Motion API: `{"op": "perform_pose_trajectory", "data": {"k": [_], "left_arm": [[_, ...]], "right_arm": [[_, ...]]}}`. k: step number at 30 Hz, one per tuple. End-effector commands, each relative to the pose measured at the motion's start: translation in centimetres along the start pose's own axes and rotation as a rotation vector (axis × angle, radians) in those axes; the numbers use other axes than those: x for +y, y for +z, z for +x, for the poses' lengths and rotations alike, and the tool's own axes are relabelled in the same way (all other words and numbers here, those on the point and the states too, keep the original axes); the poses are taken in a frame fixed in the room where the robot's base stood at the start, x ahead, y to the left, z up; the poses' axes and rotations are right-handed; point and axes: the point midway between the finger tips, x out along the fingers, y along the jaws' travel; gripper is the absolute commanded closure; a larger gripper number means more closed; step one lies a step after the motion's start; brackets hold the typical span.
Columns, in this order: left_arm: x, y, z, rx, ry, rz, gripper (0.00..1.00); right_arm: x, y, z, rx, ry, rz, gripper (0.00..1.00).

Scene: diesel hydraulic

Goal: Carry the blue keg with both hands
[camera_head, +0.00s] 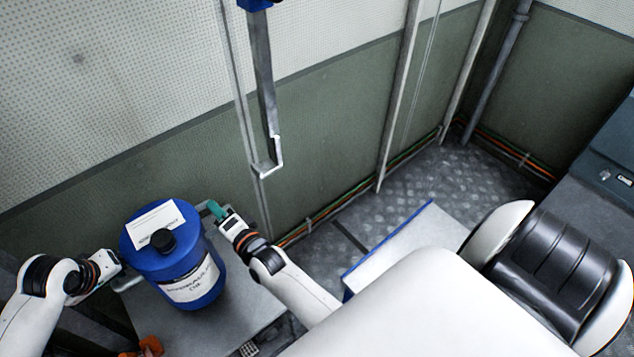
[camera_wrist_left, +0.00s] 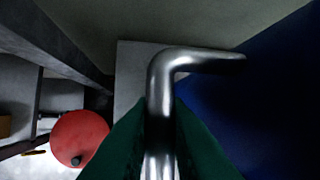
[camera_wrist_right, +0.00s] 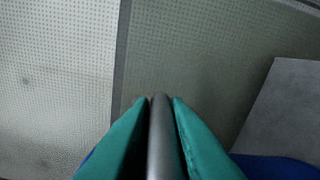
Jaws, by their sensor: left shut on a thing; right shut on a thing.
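The blue keg (camera_head: 172,262) has a black cap, a white label on top and a label on its side. It stands upright, over or on a grey platform (camera_head: 248,312); I cannot tell if it touches. My left gripper (camera_head: 122,280) is at the keg's left side, shut on its metal handle (camera_wrist_left: 160,95). My right gripper (camera_head: 216,210) is at the keg's right side, shut on a metal bar of the keg, seen between the green fingers in the right wrist view (camera_wrist_right: 160,130). The keg's bottom is partly hidden.
A wall with a vertical post and hanging metal bar (camera_head: 265,100) rises behind the keg. Orange objects (camera_head: 146,346) lie at the lower left. A red round thing (camera_wrist_left: 80,138) shows in the left wrist view. Diamond-plate floor (camera_head: 420,175) is clear at the back right.

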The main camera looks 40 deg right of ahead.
Motion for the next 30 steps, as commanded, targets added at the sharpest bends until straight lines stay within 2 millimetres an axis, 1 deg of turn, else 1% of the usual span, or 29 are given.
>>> {"op": "perform_pose_trajectory", "data": {"k": [1,8,17,30], "left_arm": [[-0.4,0.6,-0.5,-0.014,-0.010,0.001,1.00],[-0.3,0.5,-0.3,-0.014,-0.010,0.001,1.00],[-0.1,0.1,0.8,-0.014,-0.010,0.001,1.00],[0.3,-0.8,2.8,-0.015,-0.011,0.001,1.00]], "right_arm": [[0.9,0.1,0.2,-0.004,0.020,-0.002,1.00],[0.6,0.1,0.2,-0.004,0.020,-0.002,1.00],[-0.5,-0.2,0.2,-0.004,0.020,-0.002,1.00],[-2.7,-0.6,0.3,-0.004,0.021,-0.002,1.00]]}}
